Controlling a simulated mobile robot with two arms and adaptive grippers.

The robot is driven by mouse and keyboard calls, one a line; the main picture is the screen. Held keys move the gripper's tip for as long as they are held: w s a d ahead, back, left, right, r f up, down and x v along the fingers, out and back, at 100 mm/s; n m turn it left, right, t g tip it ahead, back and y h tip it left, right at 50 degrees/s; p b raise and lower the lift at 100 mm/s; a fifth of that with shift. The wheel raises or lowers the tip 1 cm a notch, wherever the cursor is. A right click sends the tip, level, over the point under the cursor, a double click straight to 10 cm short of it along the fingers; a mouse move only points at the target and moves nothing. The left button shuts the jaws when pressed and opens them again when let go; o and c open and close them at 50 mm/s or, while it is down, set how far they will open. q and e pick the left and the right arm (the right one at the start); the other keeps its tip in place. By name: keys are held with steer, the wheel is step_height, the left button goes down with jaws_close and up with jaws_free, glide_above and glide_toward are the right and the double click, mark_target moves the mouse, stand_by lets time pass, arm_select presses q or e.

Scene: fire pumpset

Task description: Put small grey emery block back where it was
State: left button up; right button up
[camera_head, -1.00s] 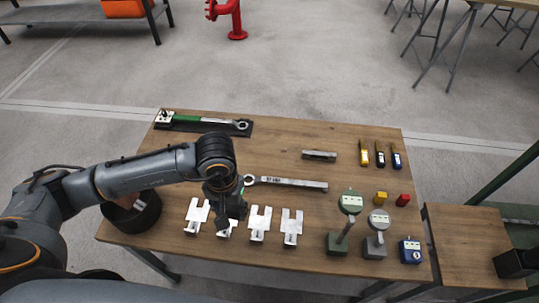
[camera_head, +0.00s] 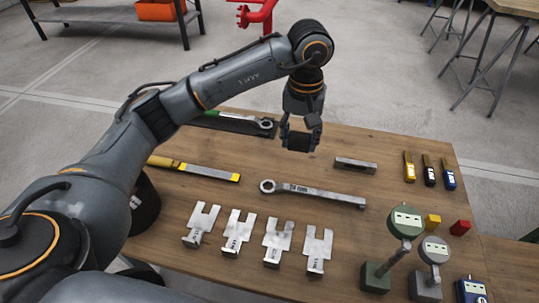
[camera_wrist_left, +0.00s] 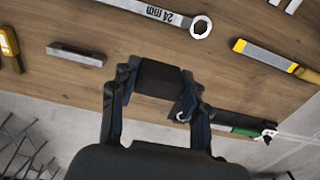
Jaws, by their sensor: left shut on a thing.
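My left gripper (camera_head: 299,138) hangs above the far part of the wooden table, between the torque wrench and the grey bar. It is shut on a small dark grey block, probably the emery block (camera_wrist_left: 158,78), which shows between the two fingertips in the left wrist view. The block is held clear of the table. In the head view the fingers and the block are dark and hard to tell apart. My right gripper is not in view.
A grey metal bar (camera_head: 355,165) lies right of the gripper. A 24 mm spanner (camera_head: 312,193) and a yellow-ended file (camera_head: 195,170) lie nearer. A green-handled torque wrench (camera_head: 235,119) lies at the back left. Several fork-shaped plates (camera_head: 278,240) and digital gauges (camera_head: 405,222) stand in front.

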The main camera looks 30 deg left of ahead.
arm_select(q)
steer(key=a+f, duration=0.2)
steer(key=w+a+f, duration=0.1)
steer(key=a+f, duration=0.1)
steer(key=a, duration=0.1)
steer(key=a+f, duration=0.2)
steer(key=shift+w+a+f+b, duration=0.1)
steer(key=shift+w+a+b, duration=0.1)
steer(key=shift+w+b, duration=0.1)
steer(key=shift+a+f, duration=0.5)
steer(key=shift+f, duration=0.2)
step_height(320, 180, down, 3)
steer(key=shift+a+r, duration=0.1)
steer(key=shift+r, duration=0.1)
steer(key=shift+w+f, duration=0.15)
steer(key=shift+f, duration=0.1)
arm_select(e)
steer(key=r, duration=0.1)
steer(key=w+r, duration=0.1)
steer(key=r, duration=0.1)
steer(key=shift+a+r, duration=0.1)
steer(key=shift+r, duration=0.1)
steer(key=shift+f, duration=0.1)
